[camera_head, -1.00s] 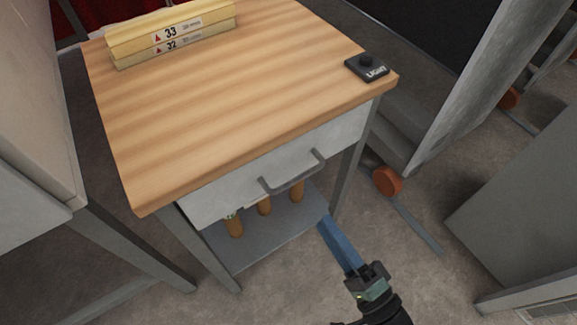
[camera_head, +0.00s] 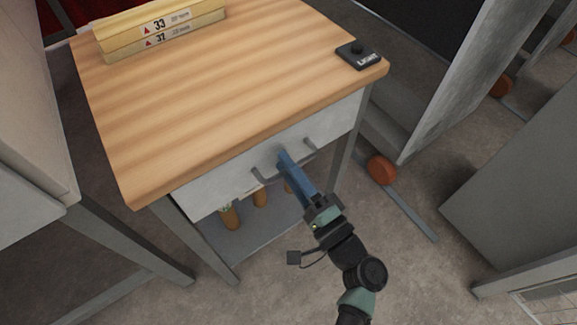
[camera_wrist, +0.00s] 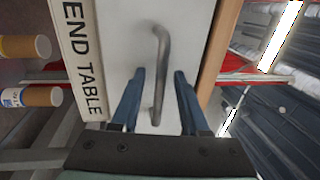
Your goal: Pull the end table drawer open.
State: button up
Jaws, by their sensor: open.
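The end table (camera_head: 240,75) has a wooden top and a pale drawer (camera_head: 222,187) under its front edge. The drawer looks shut. A grey bar handle (camera_head: 262,178) is on the drawer front, its middle hidden by my gripper in the head view. In the wrist view the handle (camera_wrist: 160,62) runs lengthwise, beside an "END TABLE" label (camera_wrist: 82,60). My gripper (camera_head: 283,155) has blue fingers and is at the handle. In the wrist view my gripper (camera_wrist: 160,73) is open, with one finger on each side of the handle and gaps visible. Contact cannot be told.
Two yellow blocks (camera_head: 160,30) marked 33 and 32 and a black LIGHT switch (camera_head: 360,56) are on the tabletop. Several orange-brown cylinders (camera_head: 229,215) stand on the lower shelf. Grey cabinets flank the table. Floor in front (camera_head: 420,275) is clear.

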grip_shut()
dwell(1.3)
